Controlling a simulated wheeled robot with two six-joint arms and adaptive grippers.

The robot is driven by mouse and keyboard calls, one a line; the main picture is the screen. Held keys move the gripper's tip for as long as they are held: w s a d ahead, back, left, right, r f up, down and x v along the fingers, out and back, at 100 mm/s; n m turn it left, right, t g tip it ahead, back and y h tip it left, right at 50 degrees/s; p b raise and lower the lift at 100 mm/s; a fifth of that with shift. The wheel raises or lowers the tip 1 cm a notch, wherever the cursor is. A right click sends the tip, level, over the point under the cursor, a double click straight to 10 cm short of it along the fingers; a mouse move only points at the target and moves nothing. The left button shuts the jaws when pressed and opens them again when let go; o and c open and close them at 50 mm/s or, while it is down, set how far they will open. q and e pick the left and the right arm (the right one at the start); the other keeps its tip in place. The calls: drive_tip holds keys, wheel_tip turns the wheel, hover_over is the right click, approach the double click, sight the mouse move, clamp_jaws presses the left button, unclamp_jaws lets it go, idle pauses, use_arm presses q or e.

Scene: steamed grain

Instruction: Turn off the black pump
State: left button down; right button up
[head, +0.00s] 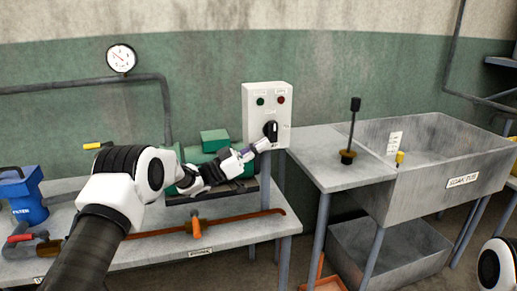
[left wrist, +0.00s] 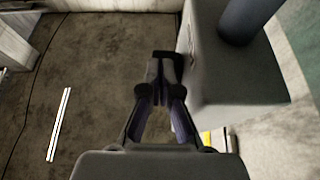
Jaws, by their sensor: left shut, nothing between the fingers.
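A white control box (head: 267,99) stands on a post behind the bench in the head view. It has a green light, a red light and a black rotary switch (head: 271,130) on its front. My left gripper (head: 264,145) is shut and empty, with its tips at the lower part of the switch; I cannot tell whether they touch. In the left wrist view the closed fingers (left wrist: 163,68) are beside a grey box-like body (left wrist: 232,75). A green pump-like machine (head: 214,141) is partly hidden behind my left arm; no black pump can be made out.
A grey bench (head: 268,222) carries a rusty pipe with an orange handle (head: 196,228) and a blue filter (head: 22,195). A soak tub (head: 455,157) stands to the right, with a black-handled plunger-like tool (head: 351,130) beside it. A gauge (head: 121,58) hangs on the wall.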

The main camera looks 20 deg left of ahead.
use_arm(q)
drive_tip(key=shift+d+f+b, duration=0.2)
drive_tip(key=shift+b, duration=0.1)
idle(0.5)
drive_tip(key=shift+s+a+f, duration=0.15)
drive_tip(key=shift+a+f, duration=0.2)
drive_tip(key=v, duration=1.1)
drive_tip(key=shift+a, duration=0.15)
drive_tip(key=shift+s+a+r, duration=0.1)
